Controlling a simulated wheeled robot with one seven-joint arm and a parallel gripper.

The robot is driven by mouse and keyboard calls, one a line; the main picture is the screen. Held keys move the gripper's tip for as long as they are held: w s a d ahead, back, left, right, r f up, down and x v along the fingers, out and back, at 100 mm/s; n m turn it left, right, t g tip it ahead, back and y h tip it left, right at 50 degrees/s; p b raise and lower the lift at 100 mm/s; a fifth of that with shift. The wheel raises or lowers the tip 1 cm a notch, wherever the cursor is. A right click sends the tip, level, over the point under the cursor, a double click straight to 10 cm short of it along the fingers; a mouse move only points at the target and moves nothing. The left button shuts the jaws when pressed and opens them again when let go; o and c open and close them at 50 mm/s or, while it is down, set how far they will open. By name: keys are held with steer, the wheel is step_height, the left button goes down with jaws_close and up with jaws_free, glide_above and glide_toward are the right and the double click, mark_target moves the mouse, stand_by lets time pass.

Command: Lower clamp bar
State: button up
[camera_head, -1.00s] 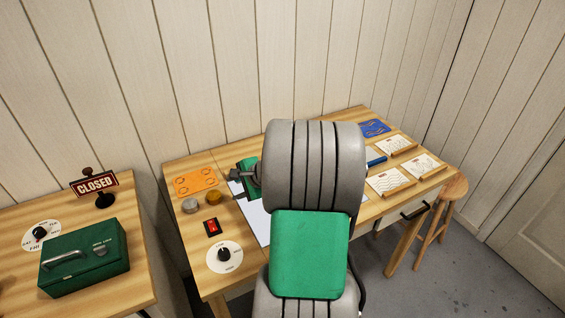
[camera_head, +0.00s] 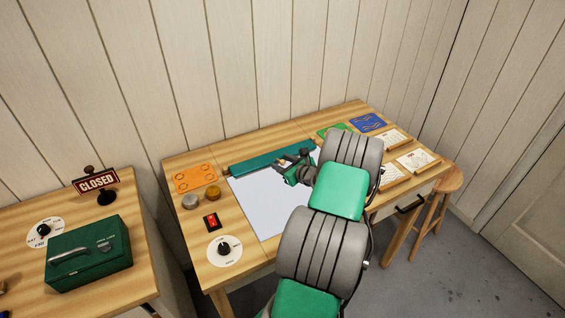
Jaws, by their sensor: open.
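The clamp bar (camera_head: 250,157) is a long dark teal bar along the back edge of the pale flat bed (camera_head: 262,203) on the table. Whether it is raised or down is hard to tell from this angle. My gripper (camera_head: 280,164) is open and empty at the front of the bar, right of its middle, over the back part of the bed. Whether the fingers touch the bar cannot be told. My arm hides the right part of the bed.
Left of the bed are an orange sheet (camera_head: 195,178), two round knobs, a red switch (camera_head: 212,222) and a dial (camera_head: 225,250). Green and blue sheets (camera_head: 368,122) and several white cards lie right. A green cash box (camera_head: 88,255) stands on the left table.

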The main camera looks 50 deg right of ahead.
jaws_close()
stand_by(0.3)
steer(key=shift+r, duration=0.15)
stand_by(0.9)
